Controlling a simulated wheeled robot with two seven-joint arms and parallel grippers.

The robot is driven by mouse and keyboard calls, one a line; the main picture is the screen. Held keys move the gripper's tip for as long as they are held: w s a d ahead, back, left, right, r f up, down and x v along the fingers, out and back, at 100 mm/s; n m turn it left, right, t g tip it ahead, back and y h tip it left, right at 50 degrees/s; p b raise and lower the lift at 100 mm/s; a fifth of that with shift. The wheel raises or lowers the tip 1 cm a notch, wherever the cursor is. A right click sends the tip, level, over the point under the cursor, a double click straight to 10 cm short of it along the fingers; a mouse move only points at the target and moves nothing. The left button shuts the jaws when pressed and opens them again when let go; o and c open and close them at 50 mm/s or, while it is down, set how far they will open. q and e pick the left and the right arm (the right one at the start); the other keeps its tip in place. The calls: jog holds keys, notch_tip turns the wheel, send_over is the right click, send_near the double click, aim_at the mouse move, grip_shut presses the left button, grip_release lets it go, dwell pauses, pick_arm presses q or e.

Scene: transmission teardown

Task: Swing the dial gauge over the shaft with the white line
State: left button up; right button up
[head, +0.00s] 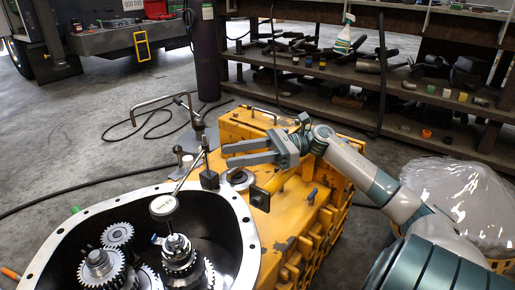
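The dial gauge (163,206) has a round white face and sits on a thin rod that slopes up and right to a stand on the yellow housing (285,215). In the picture it shows just above the right gear shaft (178,246) inside the open case; its height over it is hard to judge. Another gear shaft (98,262) stands at the left of the case. I cannot make out a white line on either. My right gripper (226,155) is open and empty, its fingers pointing left near the stand, apart from the gauge. My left gripper is not in view.
The pale case rim (85,213) surrounds the gears. A bent metal bar (160,100) rises behind.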

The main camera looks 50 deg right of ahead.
jog(key=shift+p+v, duration=0.35)
jog(key=shift+v, duration=2.4)
